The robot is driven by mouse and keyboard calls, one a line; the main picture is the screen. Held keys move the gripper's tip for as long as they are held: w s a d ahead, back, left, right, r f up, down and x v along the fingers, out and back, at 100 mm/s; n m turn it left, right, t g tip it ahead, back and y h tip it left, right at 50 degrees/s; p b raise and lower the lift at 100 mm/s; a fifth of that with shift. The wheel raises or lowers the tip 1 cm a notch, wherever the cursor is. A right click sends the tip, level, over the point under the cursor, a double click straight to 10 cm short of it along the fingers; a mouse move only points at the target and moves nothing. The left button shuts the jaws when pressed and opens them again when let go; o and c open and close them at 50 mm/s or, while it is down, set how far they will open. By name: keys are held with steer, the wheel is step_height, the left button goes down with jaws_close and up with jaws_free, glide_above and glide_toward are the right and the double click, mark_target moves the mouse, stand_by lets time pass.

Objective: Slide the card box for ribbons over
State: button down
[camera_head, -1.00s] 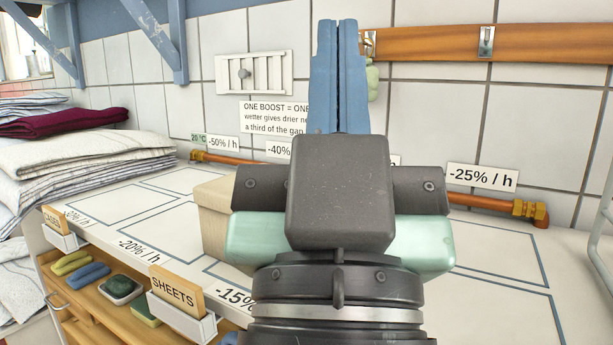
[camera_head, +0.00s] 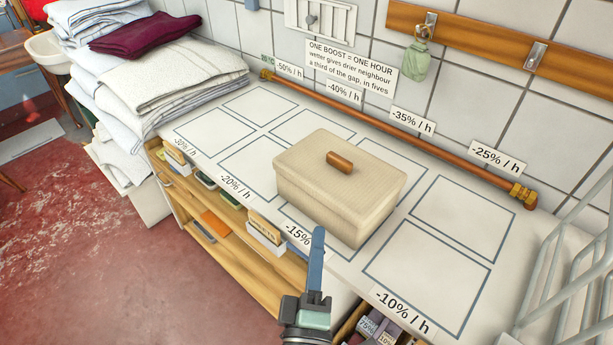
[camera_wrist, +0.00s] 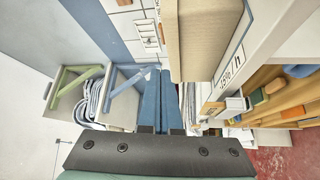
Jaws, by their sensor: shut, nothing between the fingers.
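The card box (camera_head: 310,195) is beige and ribbed, with a lid and a brown wooden handle (camera_head: 340,162). It stands on the white counter (camera_head: 480,262), covering parts of the outlined fields behind the -15% label. My gripper (camera_head: 318,232) is shut and empty. Its blue fingers point up in the head view, at the counter's front edge, just in front of the box. In the wrist view the box (camera_wrist: 205,40) rises close beside the fingertips (camera_wrist: 166,72). I cannot tell whether they touch it.
Outlined fields to the right (camera_head: 462,205) are clear. A copper pipe (camera_head: 400,136) runs along the back wall. Folded linen (camera_head: 150,75) is stacked at the left. A white wire rack (camera_head: 575,270) stands at the right. Wooden shelves (camera_head: 235,235) lie below the counter.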

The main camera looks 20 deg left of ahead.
steer(key=s+a+f+n+g+y+p, duration=0.2)
steer(key=s+a+f+n+g+p, duration=0.1)
steer(key=s+n, duration=0.15)
glide_toward(306, 197)
steer(key=w+a, duration=0.2)
steer(key=a, duration=0.2)
steer(key=shift+w+d+m+p, duration=0.2)
steer(key=shift+w+p, duration=0.2)
steer(key=shift+w, duration=0.15)
steer(key=shift+w+d+m+p, duration=0.15)
steer(key=shift+w+d+p, duration=0.05)
steer(key=shift+w+p, duration=0.25)
steer(key=shift+w+d+f, duration=0.1)
steer(key=shift+w+d, duration=0.2)
steer(key=shift+w, duration=0.35)
